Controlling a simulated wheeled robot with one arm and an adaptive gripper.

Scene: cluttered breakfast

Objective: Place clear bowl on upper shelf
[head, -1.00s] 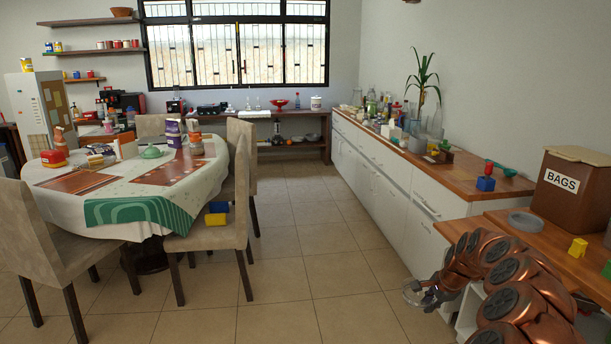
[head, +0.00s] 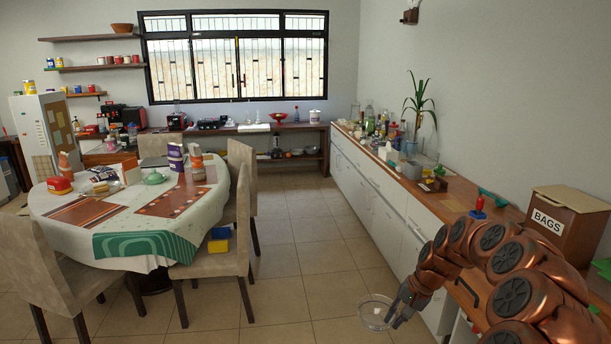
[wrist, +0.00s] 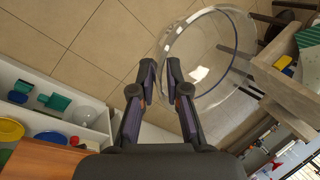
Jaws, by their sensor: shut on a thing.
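The clear bowl (head: 374,318) is a transparent round bowl held out over the floor, left of the white cabinets. My gripper (head: 392,304) is shut on its rim. In the wrist view the fingertips (wrist: 160,66) meet at the near left edge of the clear bowl (wrist: 205,94), which extends up and right. A white open shelf unit (wrist: 62,127) shows at the left of the wrist view, apart from the bowl. Its compartments hold teal containers (wrist: 55,101), a white bowl (wrist: 84,115), a blue dish (wrist: 50,137) and a yellow bowl (wrist: 10,129).
A wooden counter (head: 450,205) with clutter runs along the right wall, with a BAGS box (head: 560,225) on it. A dining table (head: 75,228) and chairs (head: 215,262) stand left. Wooden wall shelves (head: 90,67) hang far left. Tiled floor between is clear.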

